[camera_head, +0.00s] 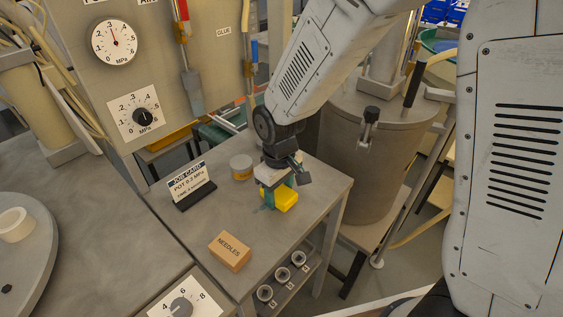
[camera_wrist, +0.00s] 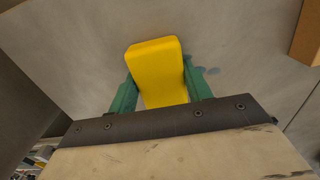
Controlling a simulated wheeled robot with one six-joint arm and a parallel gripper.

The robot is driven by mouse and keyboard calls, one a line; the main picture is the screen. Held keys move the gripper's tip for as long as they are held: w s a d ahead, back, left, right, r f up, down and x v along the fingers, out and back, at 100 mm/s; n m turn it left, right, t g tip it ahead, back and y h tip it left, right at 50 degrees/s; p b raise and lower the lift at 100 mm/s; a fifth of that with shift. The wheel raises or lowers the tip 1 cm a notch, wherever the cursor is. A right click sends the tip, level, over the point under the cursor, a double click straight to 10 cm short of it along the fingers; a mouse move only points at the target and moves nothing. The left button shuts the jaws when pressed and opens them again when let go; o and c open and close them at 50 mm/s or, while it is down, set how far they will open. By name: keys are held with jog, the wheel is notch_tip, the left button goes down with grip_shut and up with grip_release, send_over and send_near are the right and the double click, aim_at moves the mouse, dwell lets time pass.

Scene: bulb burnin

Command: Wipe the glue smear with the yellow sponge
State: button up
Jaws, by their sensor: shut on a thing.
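The yellow sponge (camera_head: 287,200) is between the green fingers of my gripper (camera_head: 281,194), over the grey table top. In the wrist view the sponge (camera_wrist: 158,72) is clamped between both fingers of the gripper (camera_wrist: 160,88), its far end sticking out past them. I cannot tell whether the sponge touches the table. The glue smear shows in the wrist view as small blue-green spots (camera_wrist: 211,71) on the table, just right of the sponge and beside the right finger. Part of it may be hidden under the sponge or finger.
A NEEDLES box (camera_head: 230,251) sits at the table's front left. A job card (camera_head: 180,186) stands at the left, and a small round tin (camera_head: 241,167) is behind the gripper. A large metal tank (camera_head: 372,160) stands beyond the table's right edge. Table between box and sponge is clear.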

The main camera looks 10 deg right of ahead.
aim_at(279, 191)
jog(key=shift+w+a+r, duration=0.1)
jog(key=shift+r, duration=3.95)
